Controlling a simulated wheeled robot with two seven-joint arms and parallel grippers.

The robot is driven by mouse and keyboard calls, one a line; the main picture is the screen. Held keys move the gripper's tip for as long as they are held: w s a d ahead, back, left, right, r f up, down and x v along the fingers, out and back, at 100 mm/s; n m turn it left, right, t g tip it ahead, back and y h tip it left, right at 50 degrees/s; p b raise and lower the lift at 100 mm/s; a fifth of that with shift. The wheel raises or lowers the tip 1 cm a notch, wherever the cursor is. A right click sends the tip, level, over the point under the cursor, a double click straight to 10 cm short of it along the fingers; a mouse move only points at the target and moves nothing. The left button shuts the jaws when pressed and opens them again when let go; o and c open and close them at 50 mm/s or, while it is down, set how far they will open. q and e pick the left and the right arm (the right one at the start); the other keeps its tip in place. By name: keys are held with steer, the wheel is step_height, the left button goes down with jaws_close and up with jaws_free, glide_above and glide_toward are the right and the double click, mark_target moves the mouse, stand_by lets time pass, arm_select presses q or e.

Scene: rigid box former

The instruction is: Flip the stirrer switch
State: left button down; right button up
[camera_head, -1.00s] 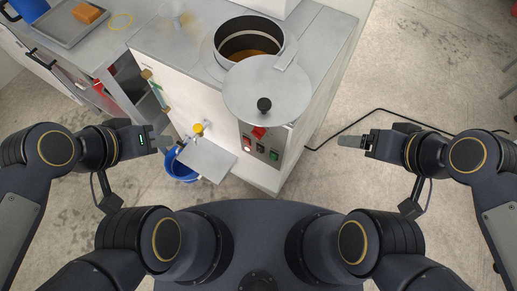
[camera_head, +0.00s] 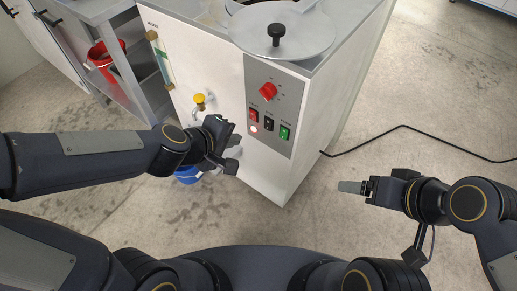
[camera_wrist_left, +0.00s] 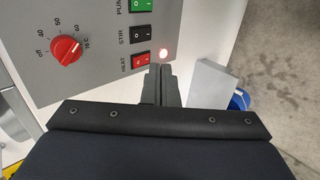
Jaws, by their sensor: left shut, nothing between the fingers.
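The stirrer switch, a black rocker marked STIR, sits on the grey control panel (camera_head: 280,84) between the red HEAT switch (camera_head: 253,115) and the green PUMP switch (camera_head: 284,132). The black stirrer switch (camera_head: 269,124) also shows in the left wrist view (camera_wrist_left: 141,34); which side is pressed I cannot tell. My left gripper (camera_head: 236,141) is shut and empty, left of the panel's lower part. In the left wrist view its fingertips (camera_wrist_left: 162,70) are nearest the HEAT switch and a lit lamp (camera_wrist_left: 163,53), apart from the STIR switch. My right gripper (camera_head: 350,187) hangs over the floor, away from the panel.
A red dial (camera_head: 268,91) is above the switches. A yellow-handled tap (camera_head: 200,98) projects from the white cabinet left of the panel, with a blue bucket (camera_head: 187,175) below. A round lid (camera_head: 283,30) is on top. A black cable crosses open floor at right.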

mark_target(268, 124)
arm_select(q)
steer(key=shift+f, duration=0.5)
steer(key=w+d+r+b+x, duration=0.1)
steer(key=b+x, duration=0.5)
steer(key=x, duration=0.7)
steer(key=shift+w+r, duration=0.2)
